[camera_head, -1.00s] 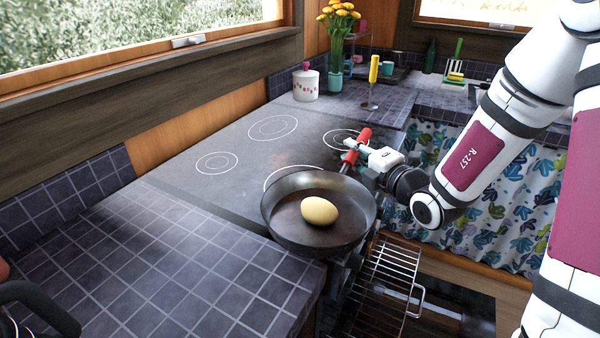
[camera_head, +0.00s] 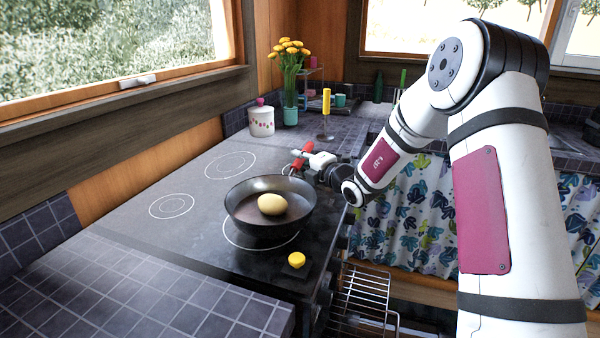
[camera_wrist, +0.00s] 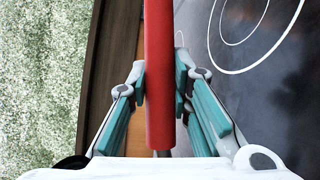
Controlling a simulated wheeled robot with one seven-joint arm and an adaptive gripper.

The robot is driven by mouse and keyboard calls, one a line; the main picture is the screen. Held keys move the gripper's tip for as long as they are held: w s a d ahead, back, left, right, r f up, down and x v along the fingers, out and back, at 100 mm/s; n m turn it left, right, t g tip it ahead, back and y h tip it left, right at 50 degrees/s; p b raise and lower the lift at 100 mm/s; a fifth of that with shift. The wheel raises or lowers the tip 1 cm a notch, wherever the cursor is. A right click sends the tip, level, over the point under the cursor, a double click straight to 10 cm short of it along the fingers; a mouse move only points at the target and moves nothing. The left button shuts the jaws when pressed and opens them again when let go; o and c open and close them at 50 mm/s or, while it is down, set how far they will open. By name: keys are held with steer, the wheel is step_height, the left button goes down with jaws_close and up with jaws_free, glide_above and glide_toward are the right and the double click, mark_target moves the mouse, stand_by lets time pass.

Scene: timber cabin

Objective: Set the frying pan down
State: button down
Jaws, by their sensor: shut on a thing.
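The dark frying pan (camera_head: 246,223) is over the front part of the black stovetop (camera_head: 130,218), above a white burner ring. I cannot tell whether its base touches the surface. A pale yellow egg-shaped thing (camera_head: 272,204) lies in it. My gripper (camera_head: 301,160) is shut on the pan's red handle (camera_head: 307,147), on the pan's far side. In the wrist view the red handle (camera_wrist: 159,75) runs between the teal-padded fingers of my gripper (camera_wrist: 160,88); the pan's body is out of that view.
A yellow knob-like thing on a dark square (camera_head: 296,261) sits near the stove's front corner. A lidded white pot (camera_head: 261,120), a vase of yellow flowers (camera_head: 290,90) and a yellow-handled utensil (camera_head: 326,108) stand behind. A wire rack (camera_head: 360,300) juts out below. Tiled counter (camera_head: 130,290) in front is clear.

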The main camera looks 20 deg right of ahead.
steer(key=shift+f, duration=1.75)
steer(key=c, duration=1.5)
jaws_free()
steer(key=shift+o, duration=0.2)
